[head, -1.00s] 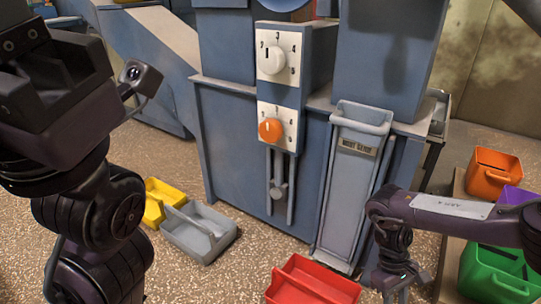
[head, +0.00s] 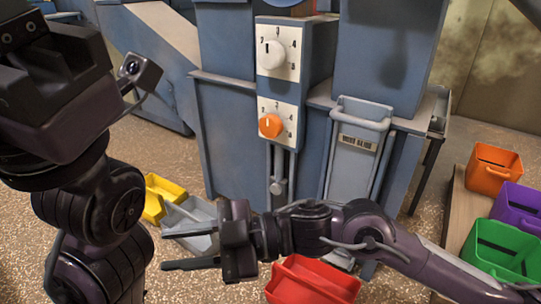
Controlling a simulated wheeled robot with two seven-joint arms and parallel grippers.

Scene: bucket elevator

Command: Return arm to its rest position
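My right arm reaches in from the right edge and lies across the lower middle of the head view. Its gripper (head: 190,248) points left, with two dark fingers spread apart and nothing between them. The fingers are in front of the grey bucket (head: 190,212) on the floor and partly hide it; I cannot tell whether they touch it. The forearm passes in front of the blue machine's lower part and above the red bin (head: 312,280). My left arm stands folded at the left edge, large and close; its fingertips cannot be made out.
The blue machine (head: 232,130) carries a white dial (head: 271,55), an orange dial (head: 270,125) and a grey labelled chute (head: 354,160). A yellow bin (head: 160,190) stands at left. Orange (head: 493,170), purple (head: 518,208) and green (head: 500,250) bins stand at right. Floor before the machine is partly clear.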

